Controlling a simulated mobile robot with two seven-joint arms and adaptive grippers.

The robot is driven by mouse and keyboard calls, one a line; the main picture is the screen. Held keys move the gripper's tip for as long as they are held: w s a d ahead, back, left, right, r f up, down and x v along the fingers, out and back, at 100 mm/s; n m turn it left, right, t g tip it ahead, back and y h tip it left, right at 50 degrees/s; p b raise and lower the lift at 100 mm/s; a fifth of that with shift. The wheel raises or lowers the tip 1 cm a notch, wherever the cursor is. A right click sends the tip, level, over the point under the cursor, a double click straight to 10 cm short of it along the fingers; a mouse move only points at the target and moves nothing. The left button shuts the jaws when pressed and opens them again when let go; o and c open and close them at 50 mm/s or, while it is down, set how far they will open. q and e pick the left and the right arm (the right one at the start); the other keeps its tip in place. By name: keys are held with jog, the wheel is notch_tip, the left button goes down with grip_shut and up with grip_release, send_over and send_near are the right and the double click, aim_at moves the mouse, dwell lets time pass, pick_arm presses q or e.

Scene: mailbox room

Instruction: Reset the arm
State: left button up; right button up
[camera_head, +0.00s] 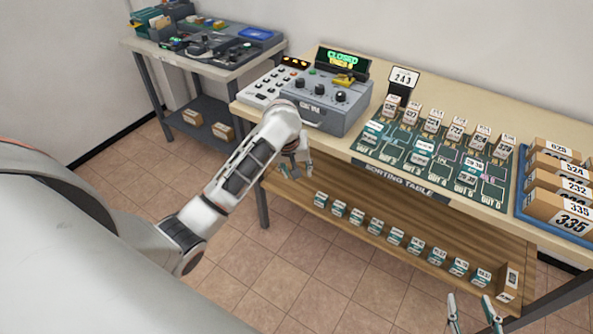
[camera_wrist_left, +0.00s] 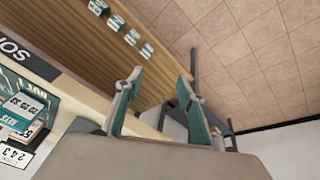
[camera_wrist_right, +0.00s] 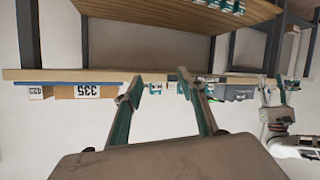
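My left arm reaches in from the left, and its gripper (camera_head: 296,170) hangs in front of the sorting table's front edge, below the grey control box. In the left wrist view its two fingers (camera_wrist_left: 160,75) are spread with nothing between them. My right gripper (camera_head: 472,302) is at the bottom right of the head view, in front of the table's lower shelf; only its fingers show there. In the right wrist view its fingers (camera_wrist_right: 159,75) are apart and empty. Both grippers are open.
The sorting table (camera_head: 480,88) carries a grey control box (camera_head: 320,112), a green mat (camera_head: 375,143) with small parcels, and a blue tray (camera_head: 553,229) of numbered boxes. Its lower shelf (camera_head: 420,235) holds a row of small boxes. A side table (camera_head: 215,70) stands back left. Tiled floor (camera_head: 300,270) is open in front.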

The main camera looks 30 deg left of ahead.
dwell(0.4)
pick_arm(q)
jog(key=s+d+f+m+t+h, duration=0.1)
jog(key=s+d+f+m+t, duration=0.15)
jog(key=s+f, duration=0.4)
jog(key=s+d+f+m+t+h, duration=0.1)
jog(key=s+d+f+m, duration=0.1)
jog(key=s+d+f, duration=0.35)
jog(key=s+d+m+t, duration=0.1)
jog(key=s+m+t, duration=0.1)
jog(key=s, duration=0.4)
jog(key=s+d+m+t+h, duration=0.1)
jog(key=s+d+m, duration=0.1)
jog(key=s, duration=0.5)
jog(key=shift+s+f+m+t, duration=0.2)
jog(key=shift+m+t, duration=0.15)
jog(key=shift+m, duration=0.4)
pick_arm(e)
jog(key=s+f+g, duration=0.1)
jog(key=s+f, duration=0.2)
jog(key=f, duration=0.3)
jog(key=s+f+m+g, duration=0.1)
jog(key=s+f, duration=0.3)
jog(key=f, duration=0.3)
jog(key=shift+a+g, duration=0.2)
jog(key=shift+g, duration=0.1)
